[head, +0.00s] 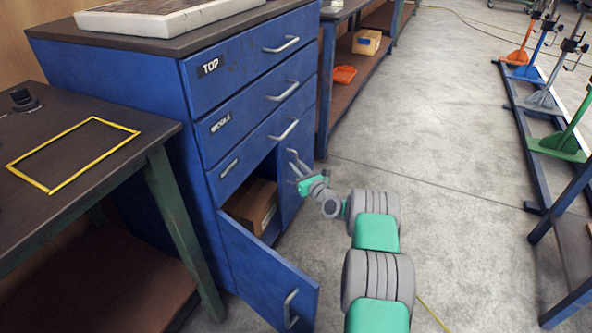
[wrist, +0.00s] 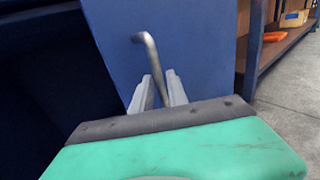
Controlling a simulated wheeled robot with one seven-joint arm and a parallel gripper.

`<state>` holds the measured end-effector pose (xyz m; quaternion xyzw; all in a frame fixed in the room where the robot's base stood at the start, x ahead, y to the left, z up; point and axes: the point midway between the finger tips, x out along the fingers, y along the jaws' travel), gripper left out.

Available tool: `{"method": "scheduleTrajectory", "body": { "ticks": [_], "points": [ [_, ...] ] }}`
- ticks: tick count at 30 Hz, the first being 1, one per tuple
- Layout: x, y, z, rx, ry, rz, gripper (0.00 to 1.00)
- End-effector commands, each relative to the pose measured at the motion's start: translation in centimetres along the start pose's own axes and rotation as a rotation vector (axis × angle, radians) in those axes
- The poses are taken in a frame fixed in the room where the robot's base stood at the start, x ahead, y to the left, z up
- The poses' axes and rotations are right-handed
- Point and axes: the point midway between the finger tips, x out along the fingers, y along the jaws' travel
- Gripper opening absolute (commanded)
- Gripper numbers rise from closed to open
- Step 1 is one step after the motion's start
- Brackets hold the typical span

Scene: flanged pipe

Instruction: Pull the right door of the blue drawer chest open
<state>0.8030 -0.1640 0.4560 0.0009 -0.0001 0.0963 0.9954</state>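The blue drawer chest (head: 170,85) stands at the left, with drawers above and two doors below. Its right door (head: 287,190) is blue and fills much of the wrist view (wrist: 195,55); whether it is flush or slightly ajar is hard to tell. Its grey bent-bar handle (wrist: 151,50) runs down between the fingers of my gripper (wrist: 160,90). The fingers lie close on both sides of the bar and look shut on it. In the head view my gripper (head: 297,170) is at this door's handle, and the fingers are small there.
The left door (head: 265,275) stands swung out toward the camera, beside my arm. A cardboard box (head: 253,203) sits inside the chest. A dark table (head: 95,180) with a yellow outline is at left. The grey floor (head: 450,150) right of my arm is clear.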

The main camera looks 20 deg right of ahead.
Motion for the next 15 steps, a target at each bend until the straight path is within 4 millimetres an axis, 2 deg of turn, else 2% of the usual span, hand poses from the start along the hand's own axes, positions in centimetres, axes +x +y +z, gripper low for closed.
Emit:
{"method": "scheduleTrajectory", "body": {
  "ticks": [3, 9, 15],
  "points": [
    [0.61, -0.01, 0.05, -0.001, -0.001, 0.000, 0.20],
    [0.61, -0.01, 0.09, -0.001, 0.000, 0.000, 0.19],
    [0.59, 0.00, 0.09, -0.001, 0.000, 0.000, 0.02]
  ]
}}
